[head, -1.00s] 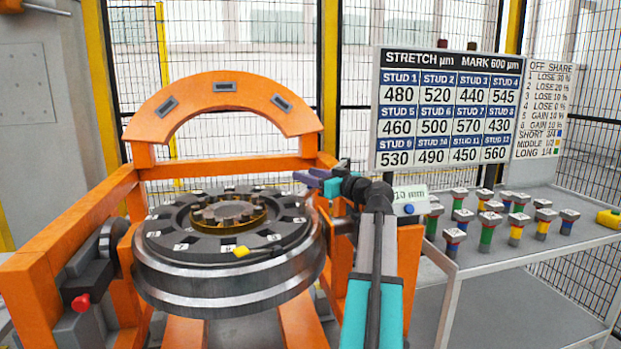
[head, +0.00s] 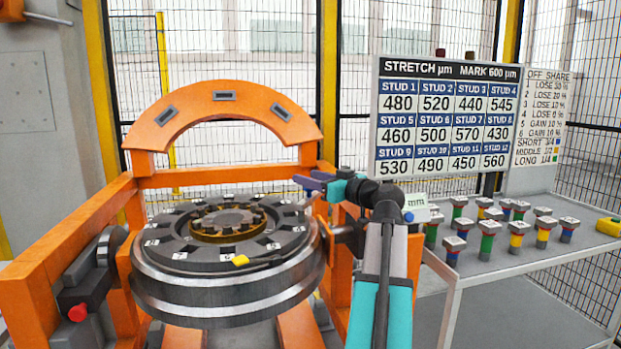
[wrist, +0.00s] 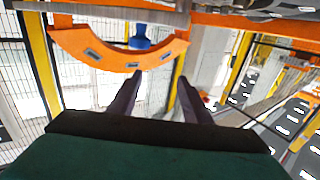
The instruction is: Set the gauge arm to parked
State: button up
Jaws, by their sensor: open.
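The gauge arm seems to be the thin dark bar with a yellow tip (head: 240,261) lying across the front right of the wheel's top face. My gripper (head: 308,181) has dark purple fingers and hangs above the right back rim of the wheel (head: 220,290), well apart from the yellow tip. In the wrist view my gripper (wrist: 159,78) is open with nothing between its fingers. The gauge arm cannot be made out in the wrist view. My arm hides part of the wheel's right side mount.
An orange gantry frame (head: 75,223) with an arch (head: 224,96) surrounds the wheel. A bench (head: 520,255) with several colour-banded studs stands right, beneath a stretch board (head: 445,115). A red knob (head: 77,313) is at left. Free air lies above the wheel.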

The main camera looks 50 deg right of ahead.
jog(key=s+a, duration=0.6)
jog(key=s, duration=0.1)
jog(key=shift+a+r, duration=0.4)
jog(key=shift+r, duration=0.05)
jog(key=shift+c, duration=0.6)
